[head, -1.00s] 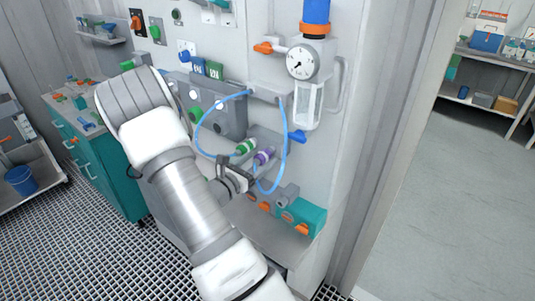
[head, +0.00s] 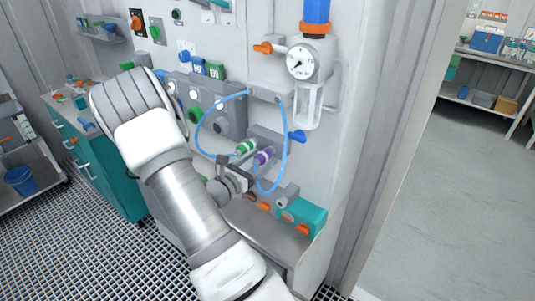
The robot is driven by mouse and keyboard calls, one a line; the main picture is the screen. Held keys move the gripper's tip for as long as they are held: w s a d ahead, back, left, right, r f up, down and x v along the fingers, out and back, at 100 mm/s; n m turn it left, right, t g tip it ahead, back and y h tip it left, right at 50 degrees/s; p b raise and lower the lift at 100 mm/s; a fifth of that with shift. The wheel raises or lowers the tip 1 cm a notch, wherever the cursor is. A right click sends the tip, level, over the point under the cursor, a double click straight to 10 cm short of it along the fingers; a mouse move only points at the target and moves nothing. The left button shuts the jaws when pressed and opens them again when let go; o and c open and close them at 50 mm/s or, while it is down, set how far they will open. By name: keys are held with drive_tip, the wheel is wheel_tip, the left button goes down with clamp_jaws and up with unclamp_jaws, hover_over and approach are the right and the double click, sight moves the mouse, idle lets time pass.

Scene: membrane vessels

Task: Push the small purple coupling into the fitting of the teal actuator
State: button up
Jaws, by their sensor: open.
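The small purple coupling (head: 263,157) sits on the end of a blue hose loop (head: 284,150), beside a green coupling (head: 245,147), at a grey block on the wall panel. My gripper (head: 244,174) is open just below and left of the purple coupling, with no visible object between its fingers. Whether a finger touches the coupling is too small to tell. The teal actuator (head: 310,216) lies on the shelf at the lower right, with a grey cylindrical fitting (head: 288,194) at its upper left and orange parts below.
A pressure gauge (head: 300,61) with a clear bowl hangs above right, and a blue lever (head: 298,136) sticks out below it. A grey regulator block (head: 215,105) is on the panel at left. The shelf (head: 262,232) has bare room in front of the actuator.

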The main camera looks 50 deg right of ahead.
sight(254, 164)
drive_tip(key=shift+c, duration=0.2)
clamp_jaws()
drive_tip(key=shift+a, duration=0.1)
drive_tip(key=shift+s+a, duration=0.15)
drive_tip(key=shift+a, duration=1.3)
drive_tip(key=shift+s+a, duration=0.1)
drive_tip(key=shift+a, duration=1.35)
drive_tip(key=w+a+f+n+t+y, duration=0.1)
drive_tip(key=w+a+n+t+y, duration=0.2)
drive_tip(key=a, duration=0.6)
drive_tip(key=w+a+f+n+t+y, duration=0.2)
drive_tip(key=a+t, duration=0.4)
drive_tip(key=a, duration=0.4)
drive_tip(key=w+a+f+n+t+y, duration=0.2)
drive_tip(key=w+a+n+t+y, duration=0.2)
drive_tip(key=a, duration=0.6)
drive_tip(key=shift+n+t+y, duration=0.3)
drive_tip(key=shift+n+t, duration=0.3)
drive_tip(key=shift+n, duration=0.6)
